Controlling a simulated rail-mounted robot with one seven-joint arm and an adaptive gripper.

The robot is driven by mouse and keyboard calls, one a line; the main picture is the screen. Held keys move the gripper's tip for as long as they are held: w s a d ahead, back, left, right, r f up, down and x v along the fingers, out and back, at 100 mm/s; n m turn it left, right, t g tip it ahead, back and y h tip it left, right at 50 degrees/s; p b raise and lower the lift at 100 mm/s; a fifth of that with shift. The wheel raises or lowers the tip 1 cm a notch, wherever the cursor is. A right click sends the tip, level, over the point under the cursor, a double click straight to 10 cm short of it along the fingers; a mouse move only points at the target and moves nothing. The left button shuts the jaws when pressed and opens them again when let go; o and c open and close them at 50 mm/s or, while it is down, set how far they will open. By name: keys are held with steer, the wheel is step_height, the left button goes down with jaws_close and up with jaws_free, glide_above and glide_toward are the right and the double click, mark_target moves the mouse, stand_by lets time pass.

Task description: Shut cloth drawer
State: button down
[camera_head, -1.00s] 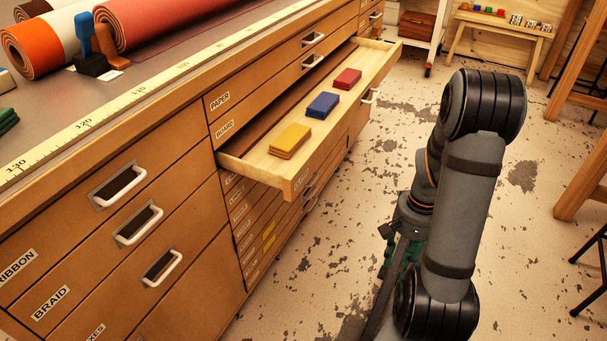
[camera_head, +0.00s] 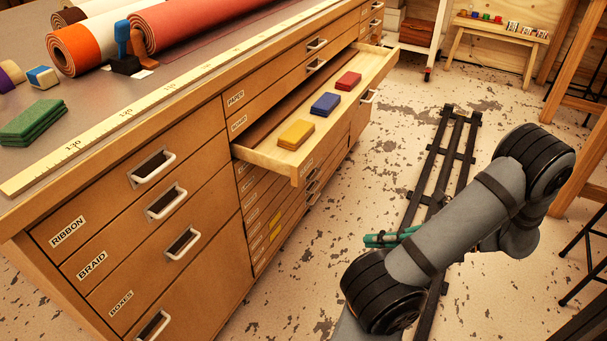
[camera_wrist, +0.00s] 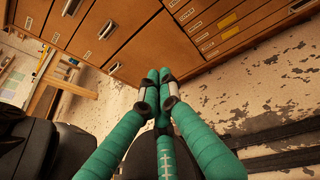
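A drawer (camera_head: 270,152) stands pulled out of the wooden cabinet, below the drawer marked BOARD. I cannot read its own label, so I cannot confirm it is the cloth drawer. A yellow block (camera_head: 296,134), a blue block (camera_head: 325,104) and a red block (camera_head: 348,81) lie in it. Its front carries a pale handle (camera_head: 370,97). My gripper (camera_head: 377,240) is low over the floor, right of the cabinet and apart from the drawer. In the wrist view its green fingers (camera_wrist: 158,74) have their tips together, with nothing between them. The open drawer is not clearly visible there.
Shut drawers with handles, including RIBBON (camera_head: 68,231) and BRAID (camera_head: 92,265), fill the near cabinet face. Fabric rolls (camera_head: 195,20) and green cloths (camera_head: 32,122) lie on top. A dark rail (camera_head: 440,165) runs along the floor. Wooden stools or tables stand right.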

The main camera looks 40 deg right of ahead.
steer(key=w+d+r+m+t, duration=0.1)
steer(key=w+d+r+t, duration=0.15)
steer(key=r, duration=0.25)
steer(key=w+d+r+m+t, duration=0.1)
steer(key=w+r+t, duration=0.15)
steer(key=r, duration=0.25)
steer(key=b, duration=0.4)
glide_toward(309, 164)
steer(key=shift+h, duration=0.4)
steer(key=x, duration=0.5)
steer(key=shift+w+a, duration=0.15)
steer(key=shift+a, duration=0.35)
steer(key=shift+w+a, duration=0.2)
steer(key=shift+w, duration=0.4)
steer(key=shift+w+r, duration=0.1)
